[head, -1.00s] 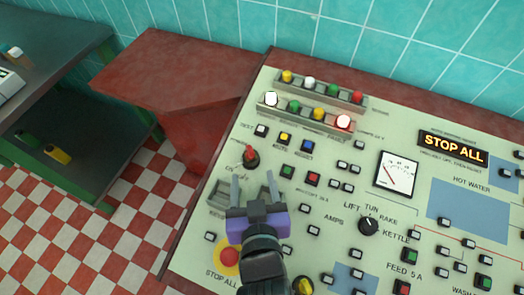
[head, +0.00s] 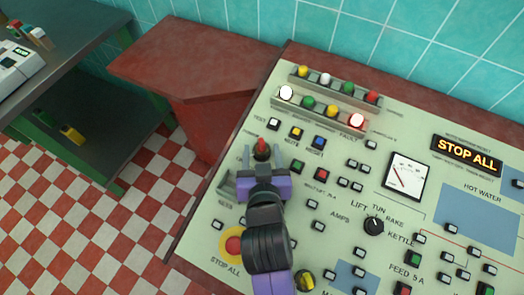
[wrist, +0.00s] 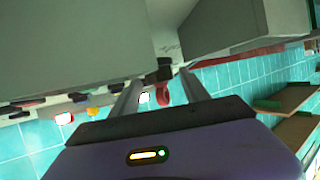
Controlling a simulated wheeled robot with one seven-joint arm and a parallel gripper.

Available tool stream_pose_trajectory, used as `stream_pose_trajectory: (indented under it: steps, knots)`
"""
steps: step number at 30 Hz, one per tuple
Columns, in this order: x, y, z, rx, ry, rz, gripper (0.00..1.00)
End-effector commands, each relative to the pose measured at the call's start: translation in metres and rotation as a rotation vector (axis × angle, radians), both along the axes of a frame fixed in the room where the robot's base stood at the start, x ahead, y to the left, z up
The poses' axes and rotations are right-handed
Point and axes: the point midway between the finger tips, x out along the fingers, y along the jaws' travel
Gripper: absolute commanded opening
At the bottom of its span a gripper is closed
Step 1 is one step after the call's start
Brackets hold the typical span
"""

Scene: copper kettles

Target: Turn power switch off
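The power switch, a small red-tipped lever (head: 262,147) on a dark base, stands on the upper left of the pale control panel (head: 330,205). My gripper (head: 261,158) is just below it in the head view, its fingers reaching up on either side of the lever. In the wrist view the red lever (wrist: 162,93) shows between the two fingers of my gripper (wrist: 160,88), with gaps on both sides. The gripper is open and holds nothing. My gripper and wrist hide part of the panel and the switch's lower part in the head view.
A red stop button (head: 234,245) on a yellow disc is left of my wrist. Push buttons (head: 297,132) and rows of lamps (head: 320,103) lie close above and right of the switch. A lit STOP ALL sign (head: 467,155) is at the right.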

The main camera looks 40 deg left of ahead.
Motion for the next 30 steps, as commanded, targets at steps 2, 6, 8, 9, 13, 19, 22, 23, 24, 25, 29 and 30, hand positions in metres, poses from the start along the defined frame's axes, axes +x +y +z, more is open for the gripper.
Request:
stream_pose_trajectory:
  steps: [2,6,8,9,13,19,22,23,24,25,29,30]
  knots:
    - [0.0000,-0.0001,0.0000,0.000,0.000,0.000,0.36]
    - [-0.0001,-0.0002,0.0001,0.000,0.000,0.000,0.09]
    - [-0.0001,-0.0002,0.0001,0.000,0.000,0.000,0.00]
    - [-0.0001,-0.0003,0.0001,0.000,0.000,0.000,0.00]
    - [0.0001,-0.0005,0.0004,0.000,0.000,0.003,0.00]
    - [0.0012,-0.0016,0.0019,0.001,0.000,0.031,0.00]
    - [0.0017,-0.0021,0.0024,0.002,0.001,0.060,0.00]
    - [0.0017,-0.0021,0.0025,0.002,0.001,0.071,0.00]
    - [0.0020,-0.0024,0.0026,0.002,0.001,0.086,0.00]
    - [0.0024,-0.0026,0.0026,0.003,0.001,0.098,0.00]
    - [0.0036,-0.0034,0.0019,0.004,0.001,0.159,0.00]
    - [0.0041,-0.0036,0.0016,0.003,0.000,0.178,0.00]
